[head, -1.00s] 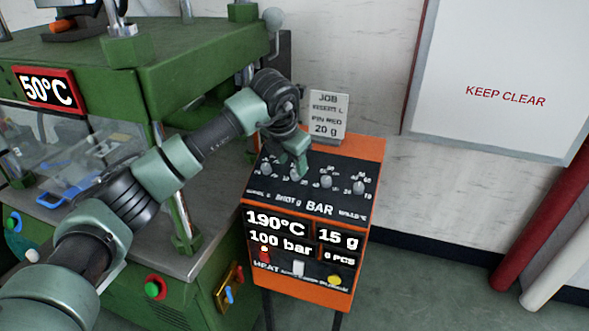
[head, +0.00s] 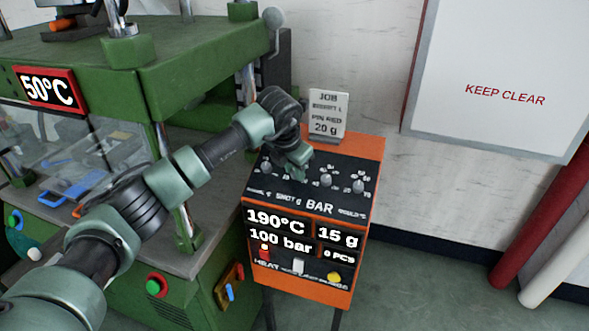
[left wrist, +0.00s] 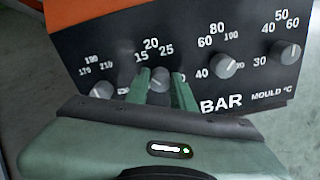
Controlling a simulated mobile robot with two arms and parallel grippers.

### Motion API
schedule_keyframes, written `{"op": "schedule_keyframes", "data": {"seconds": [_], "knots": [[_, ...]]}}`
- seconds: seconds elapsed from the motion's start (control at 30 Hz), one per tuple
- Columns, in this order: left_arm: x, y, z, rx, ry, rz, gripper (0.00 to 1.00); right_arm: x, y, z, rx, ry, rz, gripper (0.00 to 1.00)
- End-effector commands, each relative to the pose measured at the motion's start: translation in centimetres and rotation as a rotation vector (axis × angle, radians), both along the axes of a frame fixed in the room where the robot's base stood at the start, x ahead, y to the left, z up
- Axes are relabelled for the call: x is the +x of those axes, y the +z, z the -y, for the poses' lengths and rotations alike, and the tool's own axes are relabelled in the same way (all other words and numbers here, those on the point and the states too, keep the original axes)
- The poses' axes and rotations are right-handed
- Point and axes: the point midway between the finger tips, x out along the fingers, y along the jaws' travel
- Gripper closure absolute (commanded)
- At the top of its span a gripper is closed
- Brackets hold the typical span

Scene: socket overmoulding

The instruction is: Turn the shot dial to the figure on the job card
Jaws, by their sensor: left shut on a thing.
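The orange control box (head: 372,152) has a black sloping panel with a row of dials. The shot dial (left wrist: 159,80) is the one marked 15, 20, 25 in the left wrist view. My left gripper (left wrist: 160,88) is shut on it, one finger on each side; in the head view the gripper (head: 298,172) hides this dial. The shot display (head: 337,238) reads 15 g. My right gripper is not in view.
The bar dial (left wrist: 222,65) sits just right of my left fingers, and the heat dial (left wrist: 101,90) is to their left. A green press (head: 190,65) stands left of the box.

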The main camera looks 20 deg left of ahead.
Motion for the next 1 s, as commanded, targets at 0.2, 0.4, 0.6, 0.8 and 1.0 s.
{"op": "schedule_keyframes", "data": {"seconds": [0.2,0.4,0.6,0.8,1.0], "knots": [[0.0,0.0,-0.1,0.027,-0.05,0.001,1.0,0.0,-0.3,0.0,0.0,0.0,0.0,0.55],[0.0,-0.1,-0.1,0.084,-0.164,0.003,1.0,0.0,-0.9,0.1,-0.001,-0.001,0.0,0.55],[0.0,-0.1,0.0,0.157,-0.309,0.006,1.0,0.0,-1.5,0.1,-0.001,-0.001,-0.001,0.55],[0.0,0.0,0.0,0.222,-0.443,0.008,1.0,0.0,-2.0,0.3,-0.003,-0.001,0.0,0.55],[-0.1,0.0,0.1,0.272,-0.544,0.009,1.0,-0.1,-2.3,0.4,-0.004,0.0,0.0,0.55]]}}
